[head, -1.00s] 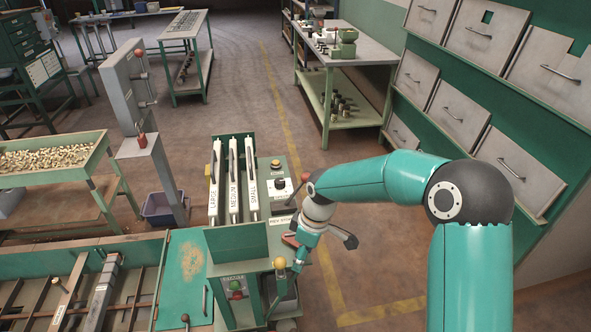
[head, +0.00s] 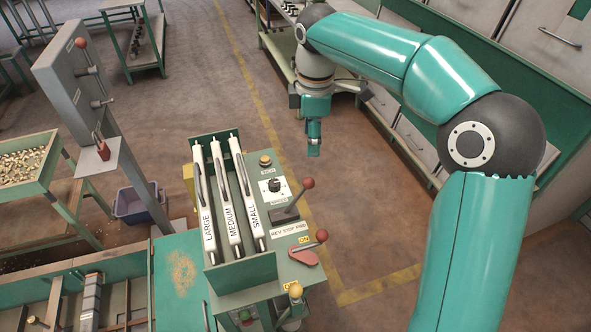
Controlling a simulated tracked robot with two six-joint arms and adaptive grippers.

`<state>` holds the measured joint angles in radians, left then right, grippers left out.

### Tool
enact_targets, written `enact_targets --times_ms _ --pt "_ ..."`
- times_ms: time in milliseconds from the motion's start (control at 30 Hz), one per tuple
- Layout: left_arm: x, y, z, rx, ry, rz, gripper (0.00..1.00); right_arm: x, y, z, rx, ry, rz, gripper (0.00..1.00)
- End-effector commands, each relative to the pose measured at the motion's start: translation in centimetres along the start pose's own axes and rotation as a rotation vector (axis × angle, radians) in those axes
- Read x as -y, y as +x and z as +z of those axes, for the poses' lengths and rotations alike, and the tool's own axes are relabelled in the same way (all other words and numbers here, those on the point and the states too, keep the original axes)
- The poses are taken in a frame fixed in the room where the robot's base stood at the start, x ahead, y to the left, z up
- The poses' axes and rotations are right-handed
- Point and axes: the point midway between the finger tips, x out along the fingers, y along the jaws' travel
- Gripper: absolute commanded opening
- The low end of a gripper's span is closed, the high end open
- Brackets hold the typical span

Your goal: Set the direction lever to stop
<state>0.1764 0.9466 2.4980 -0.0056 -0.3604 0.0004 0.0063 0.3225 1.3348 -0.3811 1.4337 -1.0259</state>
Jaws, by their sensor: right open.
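The direction lever (head: 291,208) rises from a dark slotted base on the machine's green top panel, and its red ball knob (head: 308,183) leans to the right. The plate (head: 288,229) in front of it reads REV STOP FWD, and the knob leans towards the FWD end. My right gripper (head: 314,149) is open and empty, pointing down beyond the panel, apart from the lever. My left gripper is not in view.
A rotary switch (head: 274,185) and yellow-topped button (head: 265,160) are behind. LARGE, MEDIUM and SMALL bars stand left. A yellow knob (head: 295,290) is nearest. Floor is clear right of the machine.

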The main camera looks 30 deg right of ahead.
Motion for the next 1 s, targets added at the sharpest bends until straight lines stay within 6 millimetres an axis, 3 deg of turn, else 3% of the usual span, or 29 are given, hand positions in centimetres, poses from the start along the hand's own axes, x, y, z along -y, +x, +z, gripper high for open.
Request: enact_targets --times_ms 133,267,700,1000 --pt "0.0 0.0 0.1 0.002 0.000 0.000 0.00 0.0 0.6 -0.1 0.004 -0.011 -0.002 0.57" --pt "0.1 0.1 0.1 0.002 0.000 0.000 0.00 0.0 2.4 -0.4 0.004 -0.015 -0.003 0.57" --pt "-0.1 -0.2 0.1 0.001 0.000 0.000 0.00 0.0 11.7 -0.5 0.003 -0.016 -0.006 0.57" --pt "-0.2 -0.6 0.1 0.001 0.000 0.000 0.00 -0.1 15.8 -0.5 0.002 -0.016 -0.002 0.57"
